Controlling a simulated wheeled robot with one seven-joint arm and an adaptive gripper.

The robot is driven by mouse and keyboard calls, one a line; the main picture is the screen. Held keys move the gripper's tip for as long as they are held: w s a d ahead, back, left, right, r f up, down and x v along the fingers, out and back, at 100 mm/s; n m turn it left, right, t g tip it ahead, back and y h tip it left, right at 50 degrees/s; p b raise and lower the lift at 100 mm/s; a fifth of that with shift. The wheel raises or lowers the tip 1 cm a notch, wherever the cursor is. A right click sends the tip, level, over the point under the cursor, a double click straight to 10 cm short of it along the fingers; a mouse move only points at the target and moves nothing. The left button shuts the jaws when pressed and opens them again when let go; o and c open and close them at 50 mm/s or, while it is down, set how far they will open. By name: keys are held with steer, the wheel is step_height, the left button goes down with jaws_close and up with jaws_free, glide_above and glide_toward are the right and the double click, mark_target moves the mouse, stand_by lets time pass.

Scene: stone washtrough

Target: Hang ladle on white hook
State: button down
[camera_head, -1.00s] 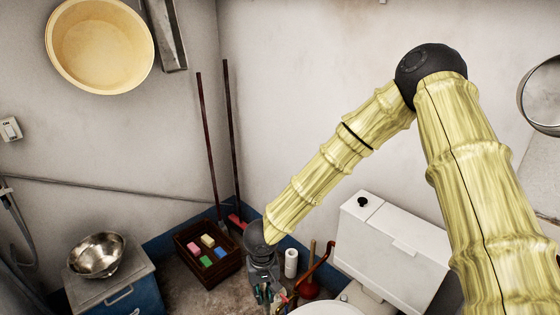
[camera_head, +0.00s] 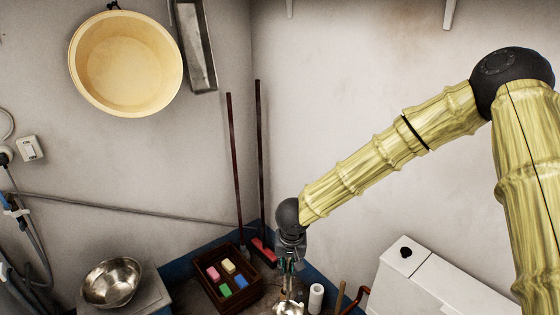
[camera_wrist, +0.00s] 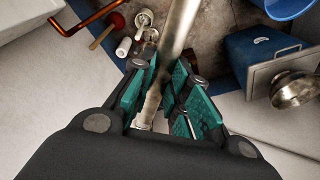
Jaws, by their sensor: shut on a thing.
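My gripper (camera_head: 287,266) is in the lower middle of the head view, in front of the corner. In the wrist view its teal-padded fingers (camera_wrist: 165,95) are shut on a pale metal rod, the handle of the ladle (camera_wrist: 181,25). The handle runs from between the fingers out past the top edge. In the head view a shiny metal piece below the gripper, seemingly the ladle's bowl (camera_head: 289,308), is cut by the bottom edge. I cannot make out a white hook for certain in either view.
A yellow basin (camera_head: 126,64) and metal trough (camera_head: 195,45) hang on the left wall. A wooden crate (camera_head: 247,297) with coloured blocks, long-handled tools (camera_head: 236,175), a white roll (camera_head: 316,298) and a toilet tank (camera_head: 425,285) stand low. A metal bowl (camera_head: 112,282) sits at left. The back wall is mostly bare.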

steer(key=w+r+m+t+h+p, duration=0.2)
steer(key=w+r, duration=0.3)
steer(key=r, duration=0.6)
steer(key=w+r+m+t+h+p, duration=0.1)
steer(key=w+r+m+t+p, duration=0.3)
steer(key=r, duration=0.6)
steer(key=w+r+m+h, duration=0.1)
steer(key=w+r+h, duration=0.1)
steer(key=w+r, duration=0.65)
step_height(320, 180, up, 36)
steer(key=s+a+m+h+p, duration=0.1)
steer(key=s+m+h+p, duration=0.1)
steer(key=m+h+p, duration=0.3)
steer(key=m+h, duration=0.1)
steer(key=h, duration=0.2)
steer(key=shift+s+r, duration=0.15)
steer(key=shift+s, duration=0.25)
steer(key=shift+a+r+p, duration=0.1)
steer(key=shift+a+p, duration=0.05)
steer(key=shift+p, duration=0.25)
steer(key=p+x, duration=0.3)
steer(key=x, duration=0.7)
steer(key=shift+r, duration=0.35)
steer(key=shift+w+f, duration=0.1)
steer(key=shift+w, duration=0.05)
